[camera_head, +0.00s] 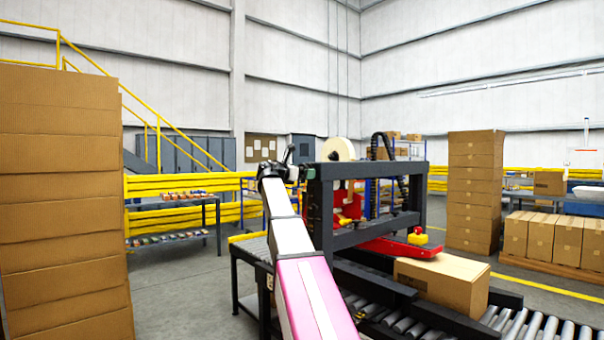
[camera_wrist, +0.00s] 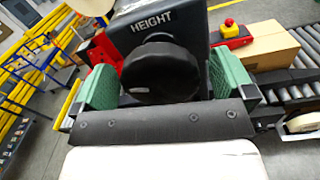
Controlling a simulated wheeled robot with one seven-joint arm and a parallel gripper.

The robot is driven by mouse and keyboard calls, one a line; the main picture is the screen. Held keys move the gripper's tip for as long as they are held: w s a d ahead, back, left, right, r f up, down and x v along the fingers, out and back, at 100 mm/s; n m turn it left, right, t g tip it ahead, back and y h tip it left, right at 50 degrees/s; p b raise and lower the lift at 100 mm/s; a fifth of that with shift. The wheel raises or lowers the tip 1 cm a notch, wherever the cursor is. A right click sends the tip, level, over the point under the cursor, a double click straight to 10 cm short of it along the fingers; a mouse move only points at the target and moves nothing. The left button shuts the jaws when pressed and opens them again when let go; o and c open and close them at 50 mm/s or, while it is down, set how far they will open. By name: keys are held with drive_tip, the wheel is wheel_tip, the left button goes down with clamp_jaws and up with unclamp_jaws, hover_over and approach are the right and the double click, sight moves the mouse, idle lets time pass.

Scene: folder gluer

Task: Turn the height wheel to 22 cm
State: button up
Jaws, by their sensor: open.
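The black round height wheel (camera_wrist: 160,73) shows in the wrist view, below the white word HEIGHT on a dark panel (camera_wrist: 190,22) of the machine. My gripper (camera_wrist: 160,82) is open, with one green finger on each side of the wheel. I cannot tell whether the fingers touch the rim. In the head view my gripper (camera_head: 290,165) is at the upper left of the machine's dark frame (camera_head: 365,170), and the wheel cannot be made out there. No height scale or reading can be read in either view.
A carton (camera_head: 440,280) lies on the roller conveyor (camera_head: 380,318) at the machine's right. A red and yellow emergency stop (camera_head: 417,237) sits above it. A tall stack of cardboard (camera_head: 60,200) stands at left, another (camera_head: 474,190) behind right. Grey floor is open at left.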

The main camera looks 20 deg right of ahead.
drive_tip(key=c, duration=0.9)
drive_tip(key=shift+m, duration=0.3)
drive_tip(key=m, duration=0.6)
drive_tip(key=shift+s, duration=0.1)
drive_tip(key=m, duration=0.4)
drive_tip(key=shift+f, duration=0.1)
drive_tip(key=shift+m+h, duration=0.3)
drive_tip(key=shift+m, duration=1.6)
drive_tip(key=shift+g, duration=0.3)
